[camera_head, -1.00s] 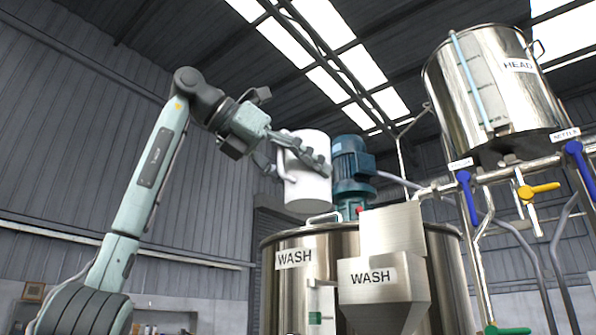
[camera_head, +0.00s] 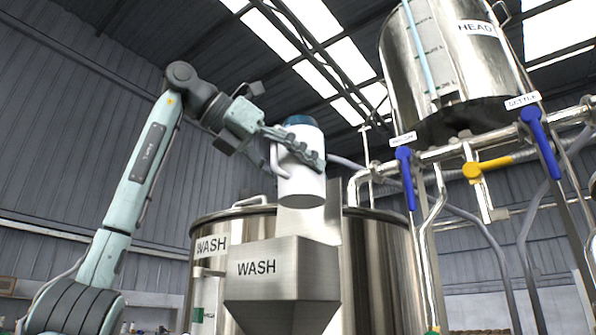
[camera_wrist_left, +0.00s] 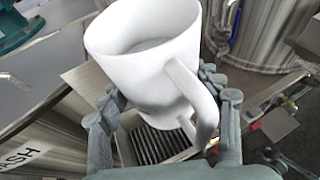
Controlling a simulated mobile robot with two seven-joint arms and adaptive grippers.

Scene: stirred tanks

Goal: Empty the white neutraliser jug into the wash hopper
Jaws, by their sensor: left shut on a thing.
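The white neutraliser jug (camera_head: 304,182) is close to upright, above the steel wash hopper (camera_head: 284,284) and in front of its tall back plate. My left gripper (camera_head: 297,158) is shut on the jug, with its fingers around the body. In the left wrist view the jug (camera_wrist_left: 140,62) shows its open mouth and its handle beside my left gripper (camera_wrist_left: 165,100). A greyish surface shows inside the jug, but I cannot tell how full it is. A dark slatted grate (camera_wrist_left: 158,144) shows below the jug. My right gripper is not in view.
The steel wash tank (camera_head: 378,262) stands behind the hopper. A head tank (camera_head: 455,60) is up at the right, with pipes and blue valve handles (camera_head: 540,142) below it. A blue motor (camera_head: 301,120) is partly hidden behind the jug.

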